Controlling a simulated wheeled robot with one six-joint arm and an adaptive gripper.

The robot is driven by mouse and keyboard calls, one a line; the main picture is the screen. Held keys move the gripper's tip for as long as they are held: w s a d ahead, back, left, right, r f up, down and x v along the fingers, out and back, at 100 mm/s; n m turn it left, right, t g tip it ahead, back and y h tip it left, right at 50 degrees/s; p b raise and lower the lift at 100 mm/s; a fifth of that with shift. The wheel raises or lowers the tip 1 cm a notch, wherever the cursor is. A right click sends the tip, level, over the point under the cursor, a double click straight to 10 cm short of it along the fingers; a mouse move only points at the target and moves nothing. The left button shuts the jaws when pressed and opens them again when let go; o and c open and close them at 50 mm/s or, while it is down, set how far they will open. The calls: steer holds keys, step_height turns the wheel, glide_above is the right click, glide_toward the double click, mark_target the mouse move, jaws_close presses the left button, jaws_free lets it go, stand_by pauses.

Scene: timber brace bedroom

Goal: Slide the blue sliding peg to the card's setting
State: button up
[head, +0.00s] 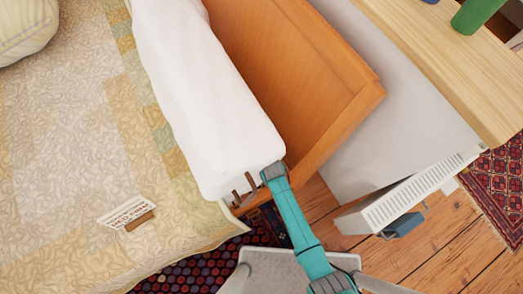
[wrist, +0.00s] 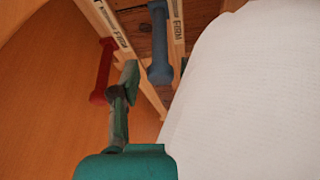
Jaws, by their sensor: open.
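The blue sliding peg (wrist: 159,45) shows at the top of the wrist view, in a dark gap between pale timber rails. A label reading "FIRM" (wrist: 177,28) is on the rail beside it. My gripper (wrist: 127,82) is open and holds nothing. Its visible finger lies just left of and below the blue peg; I cannot tell if they touch. In the head view my gripper (head: 273,172) is at the end of the white bolster-like form, and the blue peg cannot be made out. The card (head: 126,211) stands on the bed; its writing is too small to read.
The white form (head: 205,90) and an orange wooden panel (head: 310,70) crowd my gripper. A white radiator (head: 415,193) stands at the right. The quilted bed (head: 70,120) fills the left.

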steer(key=shift+x, duration=2.35)
